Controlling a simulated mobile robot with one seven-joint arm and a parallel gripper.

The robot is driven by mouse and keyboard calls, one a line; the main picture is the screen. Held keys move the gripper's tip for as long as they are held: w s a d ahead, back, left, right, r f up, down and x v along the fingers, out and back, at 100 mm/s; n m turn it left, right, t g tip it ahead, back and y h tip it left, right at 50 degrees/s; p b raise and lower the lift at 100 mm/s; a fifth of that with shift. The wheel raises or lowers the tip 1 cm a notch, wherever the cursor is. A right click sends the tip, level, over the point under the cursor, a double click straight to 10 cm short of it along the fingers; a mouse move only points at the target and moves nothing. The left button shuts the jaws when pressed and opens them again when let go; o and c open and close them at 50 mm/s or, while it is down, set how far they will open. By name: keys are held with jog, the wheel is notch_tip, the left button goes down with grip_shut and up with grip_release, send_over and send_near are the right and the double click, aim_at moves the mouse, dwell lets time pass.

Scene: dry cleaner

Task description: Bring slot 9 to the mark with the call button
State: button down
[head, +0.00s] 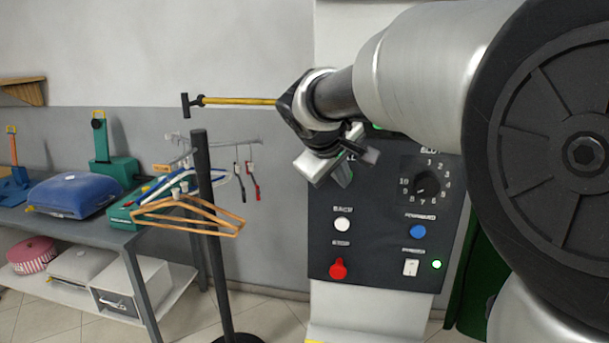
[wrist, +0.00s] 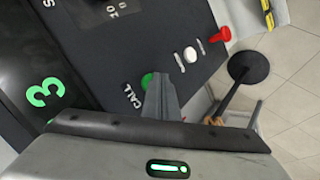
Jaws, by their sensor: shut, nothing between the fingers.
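The control panel (head: 385,248) stands right of centre in the head view. Its green call button (wrist: 147,80) shows in the wrist view beside its CALL label, partly covered by my finger. In the head view the call button (head: 346,178) is also partly hidden by my gripper. My gripper (wrist: 163,84) is shut and empty, its fingertips right at the call button; I cannot tell whether they touch it. The display (wrist: 45,92) reads a green 3. The slot dial (head: 427,184) has numbers around it; its pointer is too small to read. The mark is not identifiable.
A black stand (head: 207,210) with hangers (head: 190,214) is left, before a shelved table (head: 95,232).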

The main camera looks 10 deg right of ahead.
jog(key=shift+w+d, duration=0.1)
jog(key=shift+w, duration=0.1)
dwell(0.6)
jog(key=shift+s+a+b, duration=0.3)
jog(key=shift+s+b, duration=0.15)
jog(key=shift+s, duration=0.35)
jog(key=shift+s+a+b, duration=0.25)
jog(key=shift+s+b, duration=0.1)
jog(key=shift+s, duration=0.45)
jog(key=shift+s+a+b, duration=0.3)
jog(key=shift+s+b, duration=0.1)
jog(key=shift+s, duration=0.35)
jog(key=shift+s+a+b, duration=0.25)
jog(key=shift+s+b, duration=0.1)
jog(key=shift+s, duration=0.45)
